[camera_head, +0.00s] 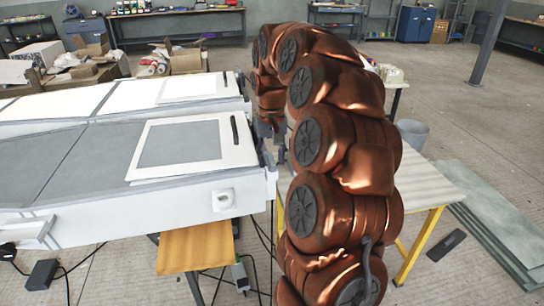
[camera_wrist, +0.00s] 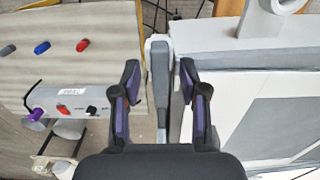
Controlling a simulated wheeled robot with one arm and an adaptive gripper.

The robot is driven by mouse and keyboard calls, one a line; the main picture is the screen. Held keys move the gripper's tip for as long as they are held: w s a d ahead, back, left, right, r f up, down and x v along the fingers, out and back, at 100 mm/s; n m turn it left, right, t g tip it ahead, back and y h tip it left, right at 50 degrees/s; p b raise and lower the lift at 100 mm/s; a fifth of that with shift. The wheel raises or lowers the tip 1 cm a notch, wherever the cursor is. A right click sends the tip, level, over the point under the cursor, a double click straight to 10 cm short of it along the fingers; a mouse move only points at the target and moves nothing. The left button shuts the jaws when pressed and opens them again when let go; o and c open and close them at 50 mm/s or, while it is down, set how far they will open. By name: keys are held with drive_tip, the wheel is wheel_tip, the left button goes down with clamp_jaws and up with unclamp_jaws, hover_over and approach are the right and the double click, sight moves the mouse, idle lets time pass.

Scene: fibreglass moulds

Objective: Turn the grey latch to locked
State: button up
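In the wrist view a grey latch (camera_wrist: 160,72) shows as an upright narrow bar at the edge of the white mould (camera_wrist: 215,75). My gripper (camera_wrist: 160,78) is open, with one dark and purple finger on each side of the bar. A gap shows between each finger and the bar, and I cannot tell whether either finger touches it. In the head view my gripper (camera_head: 272,132) is at the right end of the mould (camera_head: 250,192), partly hidden by my arm. The latch cannot be made out clearly there.
A grey box with a red switch and a purple knob (camera_wrist: 70,100) stands left of my gripper in the wrist view. Small red (camera_wrist: 83,45) and blue (camera_wrist: 42,47) pieces lie on the table (camera_wrist: 105,20). A white ring-shaped fitting (camera_wrist: 262,20) stands on the mould.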

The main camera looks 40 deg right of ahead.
sight(271, 159)
drive_tip(key=shift+r, duration=0.1)
drive_tip(key=shift+w+r, duration=0.1)
drive_tip(key=shift+r, duration=0.4)
wheel_tip(271, 159, up, 11)
idle(0.5)
drive_tip(key=shift+f, duration=0.1)
idle(0.4)
